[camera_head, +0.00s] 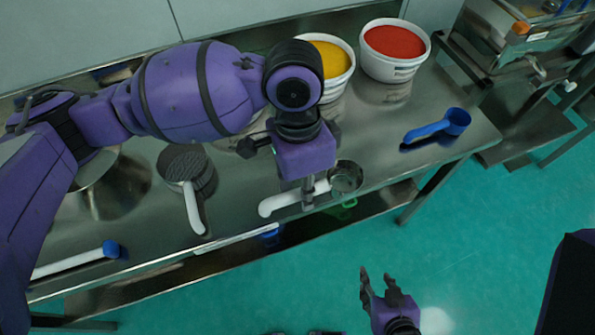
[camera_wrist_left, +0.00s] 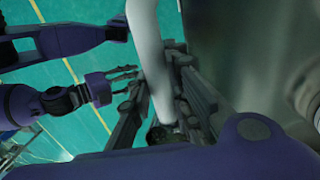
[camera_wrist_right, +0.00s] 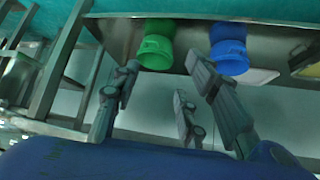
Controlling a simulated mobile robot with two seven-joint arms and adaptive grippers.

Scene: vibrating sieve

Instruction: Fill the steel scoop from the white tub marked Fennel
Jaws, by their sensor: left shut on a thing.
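The steel scoop (camera_head: 346,177) has a round metal cup and a white handle (camera_head: 278,203). My left gripper (camera_head: 308,195) points down at the worktop's front edge and is shut on this handle. In the left wrist view the white handle (camera_wrist_left: 150,55) runs between the fingers. No contents are clear in the cup. A white tub with yellow contents (camera_head: 344,88) and a white tub with red contents (camera_head: 392,72) stand at the back; I cannot read a Fennel mark. My arm covers part of the middle. My right gripper (camera_head: 376,278) is open and empty over the floor.
A blue scoop (camera_head: 440,128) lies at the worktop's right. A machine (camera_head: 505,35) stands at upper right. Green (camera_wrist_right: 156,45) and blue (camera_wrist_right: 229,50) containers sit on the lower shelf.

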